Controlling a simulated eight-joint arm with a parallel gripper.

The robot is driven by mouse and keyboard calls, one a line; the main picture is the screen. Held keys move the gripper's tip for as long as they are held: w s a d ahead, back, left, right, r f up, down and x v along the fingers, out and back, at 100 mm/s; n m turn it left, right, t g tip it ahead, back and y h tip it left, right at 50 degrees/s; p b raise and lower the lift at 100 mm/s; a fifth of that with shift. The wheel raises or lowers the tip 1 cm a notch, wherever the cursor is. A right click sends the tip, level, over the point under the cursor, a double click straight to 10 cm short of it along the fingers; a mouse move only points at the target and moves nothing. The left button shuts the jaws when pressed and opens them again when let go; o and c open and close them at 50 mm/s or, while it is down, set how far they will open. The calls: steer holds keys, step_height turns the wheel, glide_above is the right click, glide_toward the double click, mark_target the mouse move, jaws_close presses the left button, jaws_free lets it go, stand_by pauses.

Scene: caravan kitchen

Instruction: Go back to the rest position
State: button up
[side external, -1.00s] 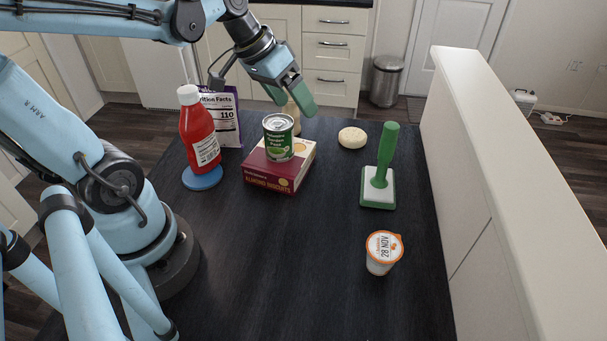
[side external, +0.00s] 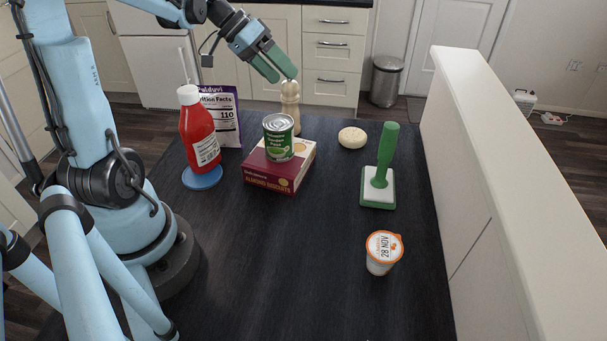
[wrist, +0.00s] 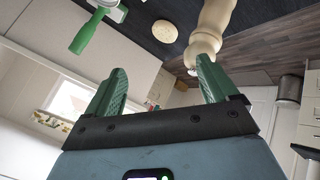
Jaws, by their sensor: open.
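My gripper (side external: 281,70) is in the air above the far end of the dark table in the side external view. Its green fingers are apart and nothing is between them. In the wrist view my gripper (wrist: 160,85) also shows open and empty. A pale wooden pepper mill (side external: 290,101) stands upright just below and beyond the fingers; its upper part shows in the wrist view (wrist: 207,32) near the right finger, and I cannot tell how close it is.
A green can (side external: 278,139) stands on a red biscuit box (side external: 270,174). A ketchup bottle (side external: 200,135) on a blue disc (side external: 202,179) and a purple carton (side external: 222,115) stand left. A round pale item (side external: 352,138), green-handled tool (side external: 383,165) and cup (side external: 383,253) are right. The table front is clear.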

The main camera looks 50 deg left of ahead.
steer(key=s+a+t+h, duration=0.1)
steer(key=a+t+h, duration=0.1)
steer(key=a, duration=0.7)
steer(key=w+d+f+m, duration=0.1)
steer(key=w+d+f, duration=0.3)
steer(key=shift+w+d+f, duration=0.15)
steer(key=shift+f, duration=0.1)
steer(key=d+v, duration=0.1)
steer(key=v, duration=0.6)
steer(key=d+n+g+y, duration=0.1)
steer(key=d+g+y, duration=0.1)
steer(key=d, duration=0.6)
steer(key=shift+w+r, duration=0.3)
steer(key=shift+w, duration=0.15)
steer(key=shift+a, duration=0.15)
